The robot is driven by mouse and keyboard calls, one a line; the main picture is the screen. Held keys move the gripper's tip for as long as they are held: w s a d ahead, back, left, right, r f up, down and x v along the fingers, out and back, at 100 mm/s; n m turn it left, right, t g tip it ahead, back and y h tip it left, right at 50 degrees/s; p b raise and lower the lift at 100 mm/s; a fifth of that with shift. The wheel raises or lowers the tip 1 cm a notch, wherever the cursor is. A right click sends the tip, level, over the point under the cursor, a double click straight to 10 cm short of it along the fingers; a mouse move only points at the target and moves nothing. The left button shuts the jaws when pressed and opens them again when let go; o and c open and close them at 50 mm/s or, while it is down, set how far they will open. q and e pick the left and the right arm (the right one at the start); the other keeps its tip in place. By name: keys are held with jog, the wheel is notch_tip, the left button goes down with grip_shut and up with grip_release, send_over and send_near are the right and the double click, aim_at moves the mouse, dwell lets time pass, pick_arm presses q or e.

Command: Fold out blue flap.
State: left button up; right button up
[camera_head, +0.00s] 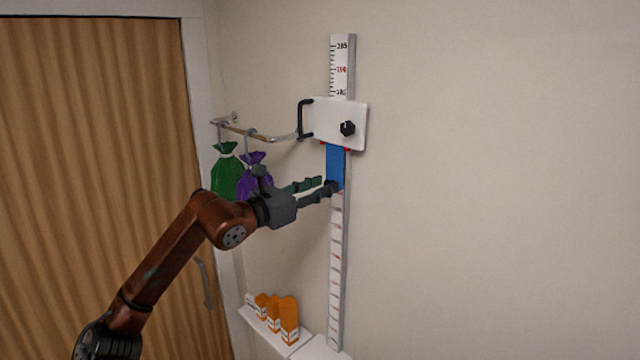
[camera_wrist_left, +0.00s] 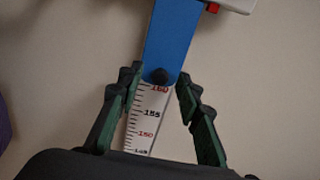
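The blue flap (camera_head: 335,167) hangs flat along the white measuring scale (camera_head: 336,262), below a white slider plate (camera_head: 334,122) with a black knob and a black handle. In the left wrist view the blue flap (camera_wrist_left: 168,40) comes down from the top, with a round black knob near its lower end. My left gripper (camera_head: 328,186) is at the flap's lower end. Its two fingers (camera_wrist_left: 155,84) are open, one on each side of the scale and the flap's end, with visible gaps. Nothing is held. My right gripper is in neither view.
A rail left of the scale carries a green bag (camera_head: 226,171) and a purple bag (camera_head: 251,172), close behind my left arm. Several orange-and-white boxes (camera_head: 288,320) stand on a low white ledge (camera_head: 262,329). A wooden door (camera_head: 90,130) is at left. The wall at right is clear.

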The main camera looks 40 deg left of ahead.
pick_arm(q)
jog(key=shift+w+f, duration=0.1)
jog(key=shift+w, duration=0.05)
jog(key=shift+c, duration=0.5)
grip_shut()
